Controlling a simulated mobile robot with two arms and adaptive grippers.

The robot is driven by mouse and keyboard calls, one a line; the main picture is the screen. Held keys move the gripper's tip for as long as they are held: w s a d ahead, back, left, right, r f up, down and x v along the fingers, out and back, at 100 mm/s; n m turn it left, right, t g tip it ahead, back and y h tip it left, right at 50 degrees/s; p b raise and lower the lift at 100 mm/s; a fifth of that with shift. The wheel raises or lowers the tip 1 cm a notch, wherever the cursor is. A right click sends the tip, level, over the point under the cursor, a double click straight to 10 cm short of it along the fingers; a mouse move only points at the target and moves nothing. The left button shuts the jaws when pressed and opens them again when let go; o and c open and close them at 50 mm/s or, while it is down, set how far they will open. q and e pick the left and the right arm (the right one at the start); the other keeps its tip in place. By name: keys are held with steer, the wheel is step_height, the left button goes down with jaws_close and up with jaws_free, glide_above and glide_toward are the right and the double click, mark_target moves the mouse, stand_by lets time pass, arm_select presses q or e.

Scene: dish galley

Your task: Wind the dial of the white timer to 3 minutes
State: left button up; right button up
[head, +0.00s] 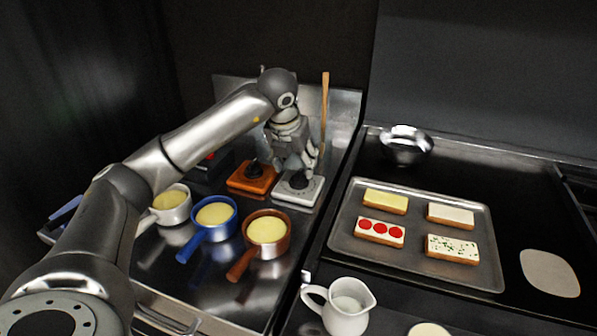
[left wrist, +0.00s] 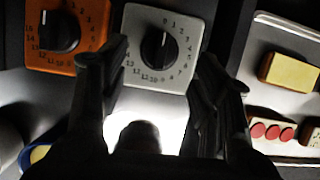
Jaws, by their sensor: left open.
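The white timer (head: 298,190) stands on the steel counter beside the orange timer (head: 251,178). In the left wrist view the white timer (left wrist: 190,28) shows its face, a ring of numbers and a black dial (left wrist: 158,48). The dial's ridge looks close to upright, near the 0; I cannot read its exact setting. My left gripper (head: 297,165) is above the white timer, pointing down. In the left wrist view its fingers (left wrist: 162,68) are open and empty, spread to either side of the timer's near part. My right gripper is not in view.
The orange timer (left wrist: 68,30) lies close left of the white one. A wooden utensil (head: 325,105) stands behind. White, blue (head: 216,217) and brown-red (head: 267,232) pans stand in front. A tray (head: 350,250) of topped bread slices and a white jug (head: 347,308) are to the right.

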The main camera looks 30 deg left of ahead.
mark_target(298, 173)
arm_select(q)
steer(key=shift+x, duration=2.55)
steer(key=shift+w, duration=0.1)
steer(key=c, duration=1)
